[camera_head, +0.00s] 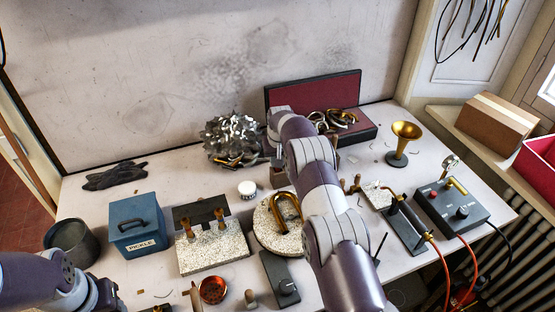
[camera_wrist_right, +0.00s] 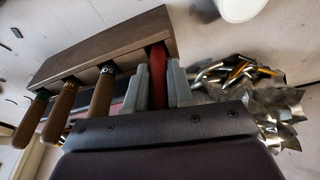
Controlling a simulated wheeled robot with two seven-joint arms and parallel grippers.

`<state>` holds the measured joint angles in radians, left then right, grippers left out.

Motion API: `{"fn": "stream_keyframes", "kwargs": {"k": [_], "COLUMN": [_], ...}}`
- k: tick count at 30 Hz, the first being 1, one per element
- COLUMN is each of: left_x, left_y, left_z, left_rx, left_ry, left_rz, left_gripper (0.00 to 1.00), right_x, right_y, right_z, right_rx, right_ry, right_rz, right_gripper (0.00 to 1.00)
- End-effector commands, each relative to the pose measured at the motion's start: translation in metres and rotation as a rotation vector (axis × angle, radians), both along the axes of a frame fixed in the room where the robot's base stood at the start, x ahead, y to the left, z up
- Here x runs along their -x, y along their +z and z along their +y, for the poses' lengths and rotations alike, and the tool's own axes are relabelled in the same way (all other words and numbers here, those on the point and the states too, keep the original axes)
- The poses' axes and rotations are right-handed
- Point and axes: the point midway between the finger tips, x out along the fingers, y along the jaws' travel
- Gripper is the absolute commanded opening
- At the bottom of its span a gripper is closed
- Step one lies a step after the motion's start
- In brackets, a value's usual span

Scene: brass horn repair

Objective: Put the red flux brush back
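In the right wrist view, the red flux brush (camera_wrist_right: 157,88) shows as a red handle between the fingers of my right gripper (camera_wrist_right: 160,92). The fingers lie close against both its sides. Its far end meets the front edge of a wooden rack (camera_wrist_right: 105,45); how deep it sits there is hidden. Several wooden handles with coloured bands (camera_wrist_right: 64,98) stick out of the same rack to the left. In the head view my right arm hides the brush and the gripper's fingers; a brown part of the rack (camera_head: 278,179) shows. My left arm is at the lower left, its fingers outside the frame.
A pile of crumpled metal scrap (camera_head: 230,137) lies close to my right gripper, left of the open red-lined case (camera_head: 313,90). A white jar (camera_head: 247,188) and a round pad with a brass bend (camera_head: 283,240) stand nearby. A blue pickle box (camera_head: 136,222) stands at left.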

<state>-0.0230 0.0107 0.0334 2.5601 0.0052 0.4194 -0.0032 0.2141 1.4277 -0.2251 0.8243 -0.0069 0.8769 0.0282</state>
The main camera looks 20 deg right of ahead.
Motion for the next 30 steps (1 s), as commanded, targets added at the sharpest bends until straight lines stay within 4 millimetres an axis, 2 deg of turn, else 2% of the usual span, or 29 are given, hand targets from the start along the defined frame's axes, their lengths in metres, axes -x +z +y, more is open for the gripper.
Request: {"fn": "stream_keyframes", "kwargs": {"k": [1,2,9,12,14,25,27,30], "left_x": [0.000,0.000,0.000,0.000,0.000,0.000,0.000,0.000], "left_y": [0.000,0.000,0.001,0.007,0.003,-0.017,-0.008,-0.005], "left_z": [0.000,0.000,0.000,0.000,0.000,0.000,0.000,0.000], "left_rx": [0.000,0.000,0.000,0.000,0.000,0.000,0.000,0.000], "left_ry": [0.000,0.000,0.000,0.000,0.000,0.000,0.000,0.000], "left_rz": [0.000,0.000,0.000,0.000,-0.001,0.000,0.001,0.000], "left_gripper": [0.43,0.43,0.43,0.43,0.43,0.43,0.43,0.43], "right_x": [0.000,0.000,0.000,0.000,0.001,0.020,0.023,0.026], "right_y": [0.000,0.000,0.000,0.007,0.010,0.088,0.106,0.117], "right_z": [0.000,0.000,0.000,0.000,0.000,0.005,0.006,0.006], "right_rx": [0.000,0.000,0.000,0.000,0.000,0.000,0.000,0.000], "right_ry": [0.000,0.000,0.000,0.000,0.000,0.000,0.000,0.000], "right_rz": [0.001,0.001,0.001,0.001,0.000,-0.002,0.001,0.001], "right_gripper": [0.39,0.45,0.45,0.45,0.45,0.45,0.45,0.45]}}
